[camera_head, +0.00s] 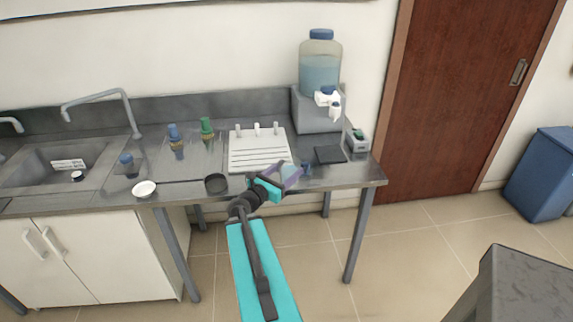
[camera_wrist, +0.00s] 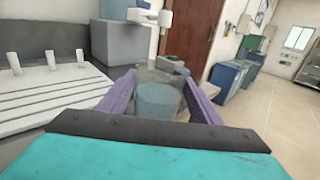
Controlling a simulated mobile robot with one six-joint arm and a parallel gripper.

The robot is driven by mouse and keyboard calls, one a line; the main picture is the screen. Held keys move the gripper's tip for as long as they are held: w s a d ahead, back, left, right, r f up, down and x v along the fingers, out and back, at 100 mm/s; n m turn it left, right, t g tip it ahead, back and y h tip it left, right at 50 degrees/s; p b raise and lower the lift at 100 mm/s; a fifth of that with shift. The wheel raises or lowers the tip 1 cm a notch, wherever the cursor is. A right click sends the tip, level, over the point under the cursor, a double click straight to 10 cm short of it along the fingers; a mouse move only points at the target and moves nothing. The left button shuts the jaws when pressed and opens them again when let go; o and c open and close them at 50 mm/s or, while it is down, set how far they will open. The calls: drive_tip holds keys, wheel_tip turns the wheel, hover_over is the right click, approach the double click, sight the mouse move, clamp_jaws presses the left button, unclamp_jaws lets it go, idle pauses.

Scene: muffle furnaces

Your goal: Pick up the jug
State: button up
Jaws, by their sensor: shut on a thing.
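The jug (camera_wrist: 158,98) is a clear vessel with pale blue contents, seen in the wrist view between the two purple fingers of my gripper (camera_wrist: 161,102). The fingers are shut on its sides. In the head view the jug (camera_head: 289,173) shows as a small pale shape at my gripper (camera_head: 287,178), near the front edge of the grey counter (camera_head: 330,178). I cannot tell whether its base touches the counter. Its lower part is hidden behind my gripper's body in the wrist view.
A water bottle (camera_head: 320,70) with a tap (camera_head: 328,99) stands on a grey block at the back right. A white ridged rack (camera_head: 258,150) lies behind my gripper. A dark pad (camera_head: 330,154), a black dish (camera_head: 216,183) and a white bowl (camera_head: 144,189) are nearby.

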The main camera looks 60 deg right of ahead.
drive_tip(key=shift+a+p, duration=0.4)
drive_tip(key=shift+p, duration=0.55)
drive_tip(key=w+a+n+t+b, duration=0.35)
drive_tip(key=w+a+t, duration=0.35)
drive_tip(key=w+a, duration=1.65)
drive_tip(key=w+a+n+t+y+b, duration=0.1)
drive_tip(key=w+a+n+t+y, duration=0.1)
drive_tip(key=a, duration=1.6)
drive_tip(key=w+a+n+t+y, duration=0.1)
drive_tip(key=w+a+n+t, duration=0.2)
drive_tip(key=a, duration=1.5)
drive_tip(key=shift+a+r+n+t+y+b, duration=0.3)
drive_tip(key=shift+a+n+t+y+b, duration=0.1)
drive_tip(key=shift+t, duration=0.4)
